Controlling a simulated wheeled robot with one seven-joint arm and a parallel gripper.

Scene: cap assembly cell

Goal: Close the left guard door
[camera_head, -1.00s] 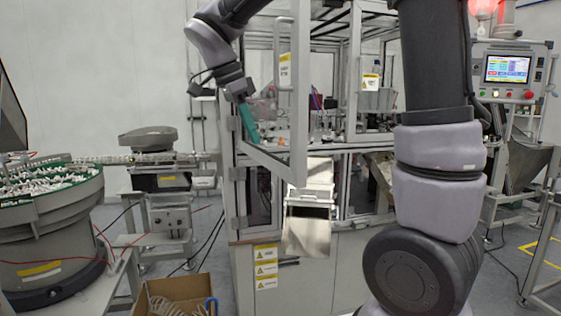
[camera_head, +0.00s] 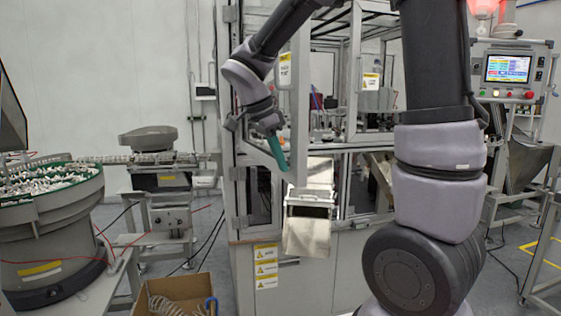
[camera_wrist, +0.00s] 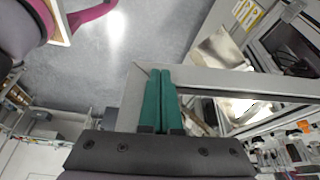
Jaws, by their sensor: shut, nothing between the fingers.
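The left guard door (camera_head: 300,110) is a grey framed panel with a yellow warning label. It stands open, its free edge swung out toward me in front of the machine. My gripper (camera_head: 283,166) has teal fingers, shut and empty, pointing down beside the lower part of the door's free edge. In the wrist view the shut fingers (camera_wrist: 163,72) overlap a grey frame corner (camera_wrist: 210,78), which looks like the door's. I cannot tell whether they touch it. My arm hides part of the door's upper area.
A metal chute (camera_head: 307,228) juts from the machine front below the door. A cardboard box (camera_head: 180,292) lies on the floor at front left. A bowl feeder (camera_head: 50,225) stands at the left, and a control panel (camera_head: 508,72) at the right.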

